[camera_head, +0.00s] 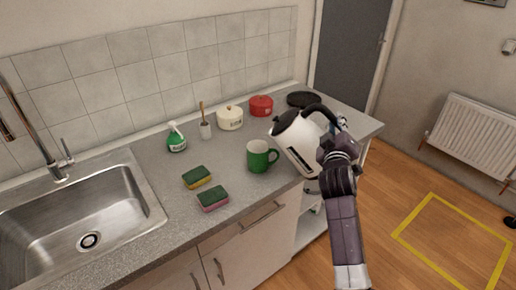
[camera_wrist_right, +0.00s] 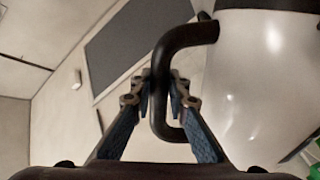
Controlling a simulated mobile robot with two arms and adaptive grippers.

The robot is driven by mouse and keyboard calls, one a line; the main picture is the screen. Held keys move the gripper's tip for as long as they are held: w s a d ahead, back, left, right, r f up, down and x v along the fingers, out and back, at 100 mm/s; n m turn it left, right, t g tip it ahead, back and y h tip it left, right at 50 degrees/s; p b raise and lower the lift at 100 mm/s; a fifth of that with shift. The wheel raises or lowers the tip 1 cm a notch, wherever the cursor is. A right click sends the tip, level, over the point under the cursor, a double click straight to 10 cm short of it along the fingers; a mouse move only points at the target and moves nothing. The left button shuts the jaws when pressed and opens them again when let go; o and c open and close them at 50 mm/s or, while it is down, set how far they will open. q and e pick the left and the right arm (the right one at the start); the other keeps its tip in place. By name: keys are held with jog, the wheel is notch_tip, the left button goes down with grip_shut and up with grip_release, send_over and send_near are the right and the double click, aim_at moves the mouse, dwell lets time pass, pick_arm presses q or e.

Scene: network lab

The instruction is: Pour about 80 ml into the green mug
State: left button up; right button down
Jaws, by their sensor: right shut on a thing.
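The green mug (camera_head: 259,157) stands upright on the grey counter, its handle to the right. A white kettle (camera_head: 301,140) with a black lid and black handle is tilted toward the left, just right of the mug, its spout side near the space above it. My right gripper (camera_head: 338,152) is shut on the kettle's handle. In the right wrist view the fingers (camera_wrist_right: 160,105) close on the black handle (camera_wrist_right: 160,75), and the kettle's white body (camera_wrist_right: 262,75) is at the right. No stream of liquid shows. The mug's inside is hard to make out. My left gripper does not show.
Two sponges (camera_head: 197,177) (camera_head: 213,198) lie left of the mug. A green spray bottle (camera_head: 176,138), a brush holder (camera_head: 206,130), a cream pot (camera_head: 230,118) and a red pot (camera_head: 261,106) stand along the wall. The sink (camera_head: 80,222) is at the left. A black round plate (camera_head: 300,99) lies behind the kettle.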

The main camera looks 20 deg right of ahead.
jog(key=shift+r, duration=0.35)
